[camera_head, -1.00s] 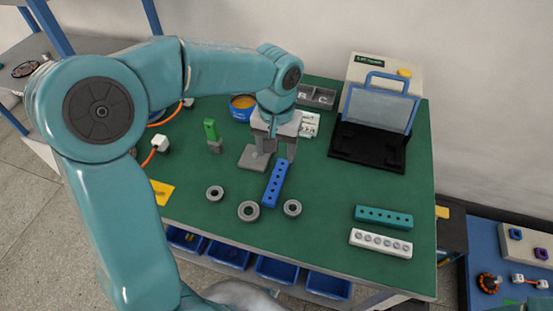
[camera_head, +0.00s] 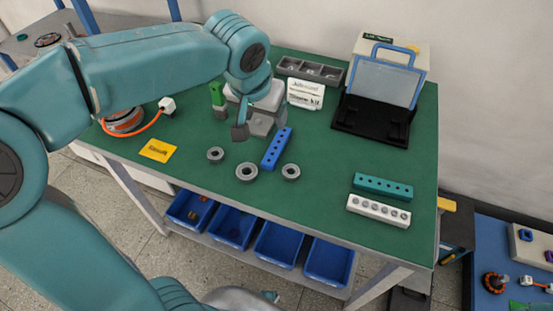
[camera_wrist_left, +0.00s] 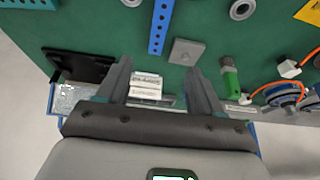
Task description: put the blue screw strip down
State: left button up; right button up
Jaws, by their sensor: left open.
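The blue screw strip (camera_head: 277,149), a long bar with a row of holes, lies on the green table just behind the grey rings. It also shows at the top of the left wrist view (camera_wrist_left: 161,25), partly cut off by the frame edge. My left gripper (camera_head: 252,124) is left of the strip's far end, apart from it. In the left wrist view its two fingers (camera_wrist_left: 160,72) are spread wide with nothing held between them. In the head view one finger shows clearly; the other is hard to make out. My right gripper is not in view.
A grey block (camera_wrist_left: 186,52) lies close to the strip. Rings (camera_head: 246,172) lie in front. A teal strip (camera_head: 383,187) and white strip (camera_head: 379,211) lie right. The table's middle right is clear.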

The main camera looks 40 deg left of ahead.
pick_arm(q)
jog(key=b, duration=0.2)
send_near(277, 144)
jog(key=x, duration=0.2)
jog(key=shift+a+f, duration=0.2)
jog(key=shift+f, duration=0.05)
jog(key=x, duration=0.6)
jog(key=shift+w+d+f, duration=0.1)
jog(key=shift+d+f, duration=0.05)
grip_shut()
